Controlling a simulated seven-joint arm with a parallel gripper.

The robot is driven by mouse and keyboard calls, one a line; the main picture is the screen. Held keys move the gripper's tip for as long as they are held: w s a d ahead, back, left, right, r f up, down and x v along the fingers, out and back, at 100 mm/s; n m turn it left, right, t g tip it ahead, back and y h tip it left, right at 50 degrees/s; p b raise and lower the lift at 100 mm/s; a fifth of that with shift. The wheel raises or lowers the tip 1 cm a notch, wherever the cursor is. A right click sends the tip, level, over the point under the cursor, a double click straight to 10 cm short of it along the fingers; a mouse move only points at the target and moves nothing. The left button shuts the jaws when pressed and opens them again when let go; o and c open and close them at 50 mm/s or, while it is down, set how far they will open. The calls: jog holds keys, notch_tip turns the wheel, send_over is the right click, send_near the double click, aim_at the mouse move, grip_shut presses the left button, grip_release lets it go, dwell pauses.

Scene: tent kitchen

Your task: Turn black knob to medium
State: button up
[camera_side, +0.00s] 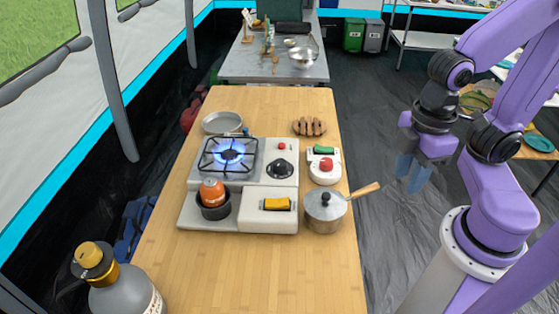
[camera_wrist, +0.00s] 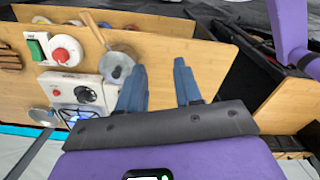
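The black knob (camera_side: 280,168) sits on the white stove (camera_side: 189,212), right of the burner. Its pointer setting is too small to read. The burner (camera_side: 231,155) shows a blue flame. In the wrist view the knob (camera_wrist: 86,95) is a small dark round thing left of my fingers, on a pale panel. My gripper (camera_side: 411,178) hangs off the right side of the table, well apart from the stove. In the wrist view my gripper (camera_wrist: 160,88) has its two blue fingers spread, with nothing between them.
A lidded pot (camera_side: 324,212) with a wooden handle (camera_side: 364,190) stands right of the stove, towards my gripper. A white box with green and red buttons (camera_side: 323,174) stands beside the knob.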

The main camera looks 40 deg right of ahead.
jog(key=o, duration=0.5)
jog(key=shift+w+a+r, duration=0.25)
jog(key=shift+w+a, duration=0.2)
jog(key=shift+w, duration=0.15)
jog(key=w+a+r+m+h, duration=0.1)
jog(key=w+a, duration=0.2)
jog(key=w, duration=0.3)
jog(key=w+a+r+m+g, duration=0.1)
jog(key=w+a+m, duration=0.15)
jog(key=w, duration=0.45)
jog(key=w+a+r+m+h, duration=0.1)
jog(key=w+a, duration=0.2)
jog(key=w, duration=0.3)
jog(key=m+g, duration=0.3)
jog(key=m, duration=0.3)
send_over(280, 162)
jog(key=w+a, duration=0.3)
jog(key=w, duration=0.4)
notch_tip(280, 162, down, 5)
jog(key=shift+n, duration=0.25)
jog(key=x, duration=1.7)
jog(key=shift+s+d, duration=0.2)
jog(key=shift+s, duration=0.3)
jog(key=c, duration=1.1)
